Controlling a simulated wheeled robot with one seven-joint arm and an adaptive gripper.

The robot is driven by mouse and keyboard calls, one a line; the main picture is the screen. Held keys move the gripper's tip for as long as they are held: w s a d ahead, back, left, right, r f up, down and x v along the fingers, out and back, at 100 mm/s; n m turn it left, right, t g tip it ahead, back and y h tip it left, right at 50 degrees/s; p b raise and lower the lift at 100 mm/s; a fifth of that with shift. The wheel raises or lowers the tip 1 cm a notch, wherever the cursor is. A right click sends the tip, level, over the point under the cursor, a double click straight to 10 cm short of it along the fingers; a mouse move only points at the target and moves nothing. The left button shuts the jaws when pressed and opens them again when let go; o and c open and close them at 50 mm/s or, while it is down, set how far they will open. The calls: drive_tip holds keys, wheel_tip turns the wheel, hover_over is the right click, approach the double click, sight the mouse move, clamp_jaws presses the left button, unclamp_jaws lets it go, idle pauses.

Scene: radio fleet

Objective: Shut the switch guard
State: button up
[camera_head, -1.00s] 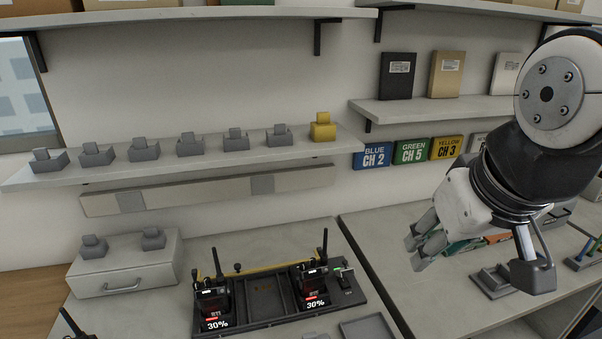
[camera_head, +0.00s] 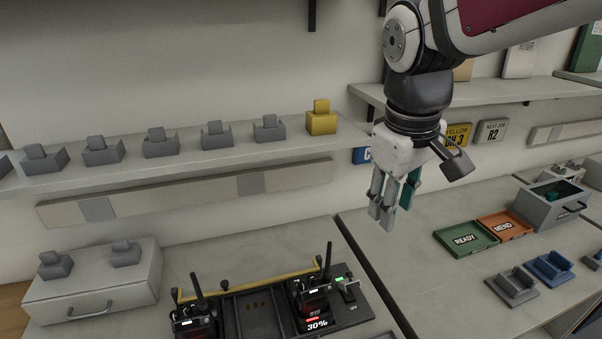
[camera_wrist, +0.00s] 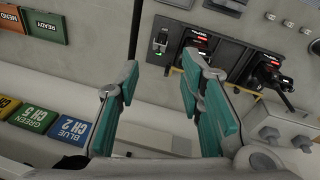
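A small switch unit (camera_head: 347,286) with a green light sits at the right end of the black charging dock (camera_head: 262,316). It also shows in the wrist view (camera_wrist: 161,42), left of the docked radios. A pale grey piece stands up beside the light; it is too small to tell whether this is the guard or the switch lever. My gripper (camera_head: 387,214) is above the bench, up and to the right of the switch, touching nothing. In the wrist view its teal-padded fingers (camera_wrist: 160,82) are apart with nothing between them.
Two radios stand in the dock, the right one (camera_head: 313,300) nearest the switch. A yellow bar (camera_head: 250,281) runs along the dock's back. The shelf (camera_head: 190,169) holds several grey blocks and a yellow one. Green (camera_head: 467,238) and orange (camera_head: 504,226) trays lie right. Bench between is clear.

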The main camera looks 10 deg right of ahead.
drive_tip(key=w+a+f+n+g+h+b, duration=0.1)
drive_tip(key=w+a+f+n+g+b, duration=0.15)
drive_tip(key=w+f, duration=0.65)
drive_tip(key=n+g+h+b, duration=0.1)
drive_tip(key=n+g+h, duration=0.1)
drive_tip(key=n, duration=0.2)
hover_over(349, 272)
drive_tip(key=w+a, duration=0.2)
drive_tip(key=a, duration=0.1)
wheel_tip(349, 272, down, 8)
drive_tip(key=f, duration=0.1)
drive_tip(key=shift+t, duration=0.25)
drive_tip(key=x, duration=0.5)
drive_tip(key=w+a+p+x, duration=0.1)
drive_tip(key=x, duration=0.3)
drive_tip(key=a+f+p+x, duration=0.1)
drive_tip(key=x, duration=0.4)
drive_tip(key=shift+w+a+f, duration=0.15)
drive_tip(key=shift+w+f, duration=0.1)
drive_tip(key=shift+f, duration=0.15)
clamp_jaws()
